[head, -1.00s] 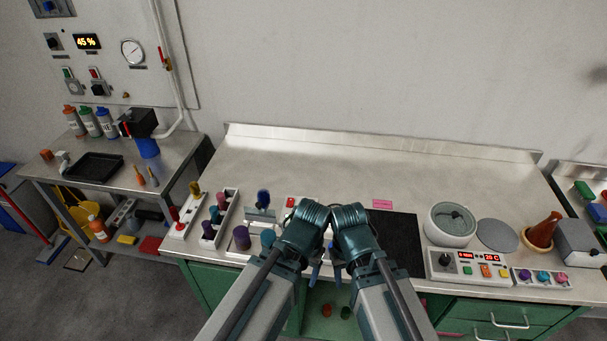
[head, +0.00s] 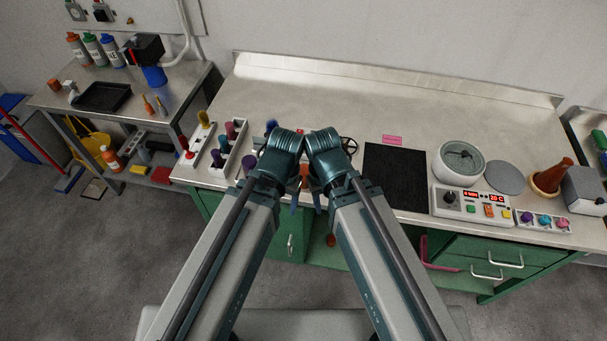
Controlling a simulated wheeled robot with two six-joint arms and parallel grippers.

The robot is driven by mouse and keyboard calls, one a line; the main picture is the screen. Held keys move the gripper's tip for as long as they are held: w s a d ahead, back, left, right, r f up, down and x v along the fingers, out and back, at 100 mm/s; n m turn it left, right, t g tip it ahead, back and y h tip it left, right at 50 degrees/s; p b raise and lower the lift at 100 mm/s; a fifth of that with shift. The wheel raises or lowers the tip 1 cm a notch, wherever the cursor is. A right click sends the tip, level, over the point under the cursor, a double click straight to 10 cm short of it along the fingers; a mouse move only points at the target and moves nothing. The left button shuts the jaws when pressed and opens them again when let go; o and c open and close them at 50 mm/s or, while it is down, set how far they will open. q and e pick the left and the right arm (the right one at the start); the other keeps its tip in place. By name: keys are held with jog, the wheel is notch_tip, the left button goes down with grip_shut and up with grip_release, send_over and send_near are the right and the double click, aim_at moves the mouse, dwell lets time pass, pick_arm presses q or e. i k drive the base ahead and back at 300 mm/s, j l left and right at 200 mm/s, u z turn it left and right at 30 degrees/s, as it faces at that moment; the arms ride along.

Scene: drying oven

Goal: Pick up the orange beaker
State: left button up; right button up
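No beaker can be told for certain. An orange patch (head: 305,172) shows between my wrists, mostly hidden. My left gripper (head: 293,203) and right gripper (head: 317,202) hang side by side near the bench's front edge, pointing down. Their fingers are small and largely hidden by my wrists, so their opening is unclear. Both are far from the cup and the flask.
The main bench (head: 330,100) has a clear back area. Racks of coloured items (head: 228,147) stand left of my arms. A black mat (head: 394,178), a round-topped device (head: 460,160) and a control panel (head: 474,203) lie right. Bottles (head: 93,48) and a black tray (head: 103,97) occupy the side table.

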aim_at(304, 169)
jog(key=k+u, duration=0.15)
jog(key=i+l, duration=0.1)
jog(key=j+z, duration=0.45)
jog(key=z, duration=0.25)
jog(key=j+z, duration=0.35)
jog(key=l, duration=0.1)
